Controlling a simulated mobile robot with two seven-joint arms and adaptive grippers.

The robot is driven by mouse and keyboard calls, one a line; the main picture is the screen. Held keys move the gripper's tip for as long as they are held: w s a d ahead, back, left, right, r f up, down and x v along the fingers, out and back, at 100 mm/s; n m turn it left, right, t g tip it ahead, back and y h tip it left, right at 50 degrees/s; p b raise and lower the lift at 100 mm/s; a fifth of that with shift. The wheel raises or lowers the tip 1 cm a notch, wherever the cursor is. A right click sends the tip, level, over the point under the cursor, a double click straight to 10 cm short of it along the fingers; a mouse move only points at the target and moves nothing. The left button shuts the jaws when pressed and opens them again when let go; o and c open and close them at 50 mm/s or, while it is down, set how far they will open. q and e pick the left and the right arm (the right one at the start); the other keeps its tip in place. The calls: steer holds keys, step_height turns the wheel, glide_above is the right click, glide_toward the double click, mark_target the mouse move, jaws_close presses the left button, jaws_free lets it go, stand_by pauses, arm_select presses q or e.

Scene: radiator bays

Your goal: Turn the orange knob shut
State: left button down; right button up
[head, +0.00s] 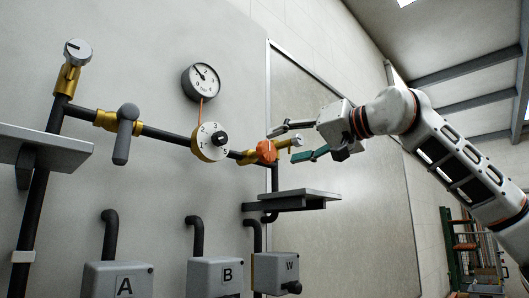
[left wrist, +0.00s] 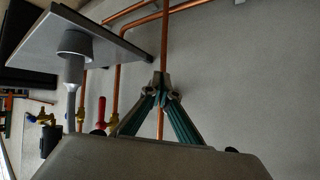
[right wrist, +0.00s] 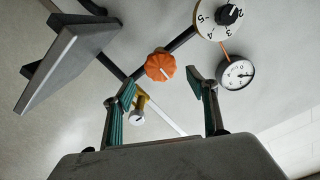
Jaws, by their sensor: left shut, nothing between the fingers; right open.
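The orange knob (head: 266,151) sits on a brass fitting at the right end of the dark wall pipe. In the right wrist view the orange knob (right wrist: 159,66) is ribbed, with a pale pointer line on its face. My right gripper (head: 289,144) is open just right of the knob in the head view. In the right wrist view the knob shows beyond and between the open fingers (right wrist: 161,82), apart from both. My left gripper (left wrist: 160,80) is shut and empty in the left wrist view, and out of the head view.
A white numbered dial (head: 209,142) and a gauge (head: 201,80) are left of the knob. A grey shelf (head: 305,194) juts out below it. Boxes marked A (head: 118,281), B (head: 215,277) and W (head: 278,273) stand lower. Copper pipes (left wrist: 117,75) and a shelf (left wrist: 85,35) are near my left gripper.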

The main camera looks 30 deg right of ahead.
mark_target(270, 150)
steer(key=p+x, duration=0.1)
steer(key=x, duration=0.5)
steer(key=shift+a, duration=0.1)
arm_select(q)
steer(key=shift+s+a+f, duration=0.35)
steer(key=shift+s+a, duration=0.15)
steer(key=shift+a, duration=0.2)
arm_select(e)
steer(key=shift+w+a, duration=0.1)
steer(key=shift+w, duration=0.25)
arm_select(q)
steer(key=shift+a, duration=0.1)
arm_select(e)
steer(key=c, duration=1.1)
